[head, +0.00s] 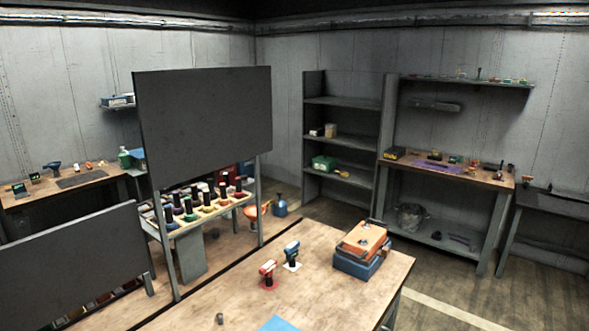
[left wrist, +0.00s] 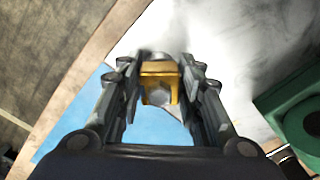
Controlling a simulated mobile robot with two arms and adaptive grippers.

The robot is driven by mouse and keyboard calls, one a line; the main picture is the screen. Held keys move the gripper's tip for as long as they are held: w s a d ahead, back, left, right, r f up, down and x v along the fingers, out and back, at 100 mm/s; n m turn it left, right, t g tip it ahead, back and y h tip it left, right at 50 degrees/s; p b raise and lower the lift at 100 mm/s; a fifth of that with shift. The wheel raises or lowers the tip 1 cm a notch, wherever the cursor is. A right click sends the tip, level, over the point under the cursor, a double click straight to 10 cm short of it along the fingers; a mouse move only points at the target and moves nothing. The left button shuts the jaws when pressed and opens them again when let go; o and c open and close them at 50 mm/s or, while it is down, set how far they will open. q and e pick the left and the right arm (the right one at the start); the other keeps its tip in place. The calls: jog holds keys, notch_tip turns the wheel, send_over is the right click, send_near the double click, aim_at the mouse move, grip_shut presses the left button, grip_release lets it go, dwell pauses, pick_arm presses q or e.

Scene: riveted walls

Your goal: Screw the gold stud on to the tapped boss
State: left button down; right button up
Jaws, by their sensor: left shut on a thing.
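The gold stud (left wrist: 158,68) is between the fingertips of my left gripper (left wrist: 161,82) in the left wrist view. The fingers are shut on its two sides. A grey rounded part (left wrist: 159,95) shows at the near side of the gold piece; I cannot tell whether it belongs to the stud. Below the held stud lie a blue sheet (left wrist: 73,116) and a bright white surface. I cannot make out the tapped boss for certain in either view. Neither gripper shows in the head view, and my right gripper is not in view.
In the head view a wooden bench (head: 327,288) carries a small grey cylinder (head: 219,318), a blue sheet (head: 277,323), red and blue tools, and an orange-topped blue box (head: 357,265). A green object (left wrist: 290,112) stands right of the gripper in the wrist view.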

pick_arm(q)
jog(key=m, duration=2.1)
jog(key=shift+s+d+f, duration=0.2)
jog(key=shift+s, duration=0.05)
jog(key=c, duration=1.4)
grip_release()
jog(key=shift+o, duration=0.2)
jog(key=shift+w+r, duration=0.3)
jog(key=shift+r, duration=0.1)
jog(key=shift+o, duration=0.2)
jog(key=n, duration=0.6)
jog(key=shift+w+r+n, duration=0.1)
jog(key=shift+n, duration=0.2)
jog(key=shift+w+a, duration=0.1)
grip_shut()
